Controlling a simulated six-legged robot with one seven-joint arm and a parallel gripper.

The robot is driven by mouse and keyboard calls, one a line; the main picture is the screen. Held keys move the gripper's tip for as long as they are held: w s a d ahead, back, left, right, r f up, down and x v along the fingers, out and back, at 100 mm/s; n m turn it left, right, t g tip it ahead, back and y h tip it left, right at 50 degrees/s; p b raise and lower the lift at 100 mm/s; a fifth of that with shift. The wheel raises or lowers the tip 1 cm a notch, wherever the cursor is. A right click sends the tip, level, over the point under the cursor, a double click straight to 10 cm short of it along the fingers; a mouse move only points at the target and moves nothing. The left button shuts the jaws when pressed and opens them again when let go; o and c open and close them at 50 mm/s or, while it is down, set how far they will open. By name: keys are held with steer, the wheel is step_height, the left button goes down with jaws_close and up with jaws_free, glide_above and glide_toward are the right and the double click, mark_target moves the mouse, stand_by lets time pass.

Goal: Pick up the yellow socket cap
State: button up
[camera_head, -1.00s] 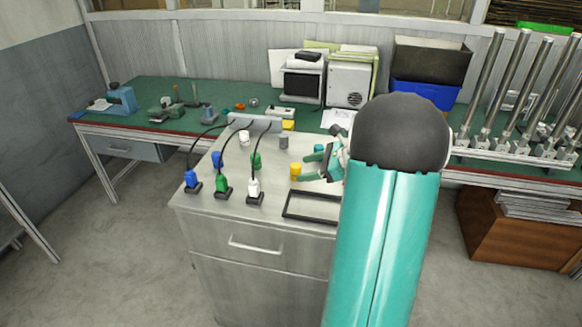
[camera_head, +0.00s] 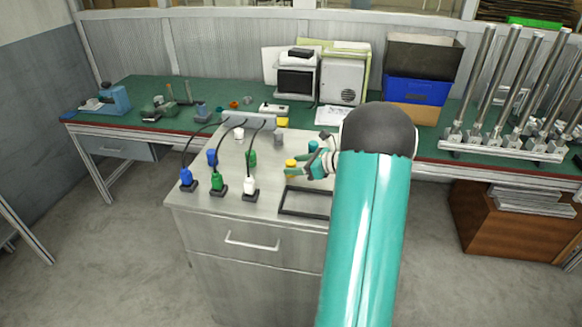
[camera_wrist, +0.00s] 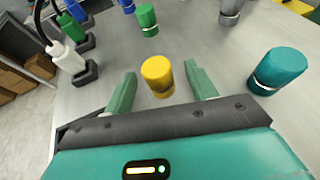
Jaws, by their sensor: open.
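The yellow socket cap (camera_wrist: 158,75) stands upright on the metal cabinet top, between the two fingers of my gripper (camera_wrist: 160,92) in the wrist view. The fingers are open, with a gap on each side of the cap. In the head view the yellow cap (camera_head: 291,167) shows at the left of my gripper (camera_head: 297,171), which reaches in from the right, low over the cabinet. My arm hides part of the cabinet's right side.
A teal cap (camera_wrist: 279,70) stands close to the right finger. A green cap (camera_wrist: 147,19) and a grey cap (camera_wrist: 232,10) stand farther off. Corded plugs (camera_head: 217,182) line the cabinet's left side. A black frame (camera_head: 302,213) lies at the front.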

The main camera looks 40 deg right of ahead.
steer(key=x, duration=0.4)
steer(key=shift+w+a, duration=0.15)
steer(key=shift+r, duration=0.1)
steer(key=c, duration=1.1)
steer(key=shift+o, duration=0.2)
steer(key=shift+r, duration=0.1)
